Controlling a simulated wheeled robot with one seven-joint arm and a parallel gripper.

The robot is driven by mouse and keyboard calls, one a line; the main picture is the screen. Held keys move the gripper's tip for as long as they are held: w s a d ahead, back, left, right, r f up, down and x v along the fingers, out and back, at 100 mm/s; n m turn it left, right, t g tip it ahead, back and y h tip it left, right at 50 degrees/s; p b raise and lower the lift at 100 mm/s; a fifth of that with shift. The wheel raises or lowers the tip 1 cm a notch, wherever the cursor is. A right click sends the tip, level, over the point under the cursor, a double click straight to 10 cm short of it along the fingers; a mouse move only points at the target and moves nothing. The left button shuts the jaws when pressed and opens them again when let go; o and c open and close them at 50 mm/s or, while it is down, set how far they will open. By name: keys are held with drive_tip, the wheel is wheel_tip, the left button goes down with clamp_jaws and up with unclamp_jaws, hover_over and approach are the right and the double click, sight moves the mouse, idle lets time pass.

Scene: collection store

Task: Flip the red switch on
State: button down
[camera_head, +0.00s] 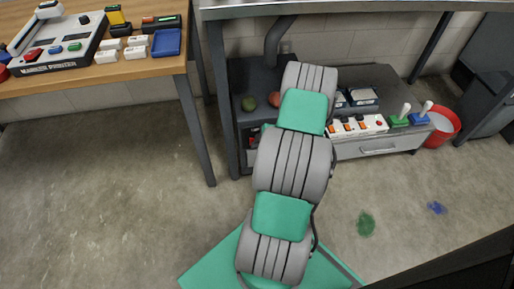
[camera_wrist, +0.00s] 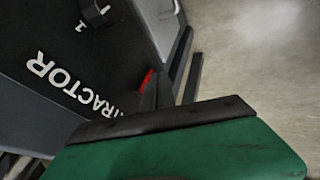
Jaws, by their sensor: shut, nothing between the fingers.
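The red switch (camera_wrist: 147,82) shows in the wrist view as a small tilted red rocker on the dark face of a unit lettered "...TRACTOR" (camera_wrist: 35,110). My gripper (camera_wrist: 165,120) fills the bottom of the wrist view as a green body with a dark front edge, just below the switch in the picture. It is shut and empty; I cannot tell whether it touches the unit. In the head view the dark unit (camera_head: 243,78) stands under the bench, and my arm hides my gripper.
A grey bench (camera_head: 380,8) overhangs the unit. To its right a low drawer cabinet (camera_head: 385,148) carries a white switch strip (camera_head: 357,127) and joysticks. A red bucket (camera_head: 443,128) stands beyond. A wooden table (camera_head: 120,71) is at left. Floor in front is mostly clear.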

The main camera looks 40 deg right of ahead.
drive_tip(key=shift+w+d+f+b, duration=0.1)
drive_tip(key=shift+w+b, duration=0.05)
drive_tip(key=shift+b, duration=0.15)
drive_tip(key=shift+r+p, duration=0.5)
drive_tip(key=shift+r, duration=0.35)
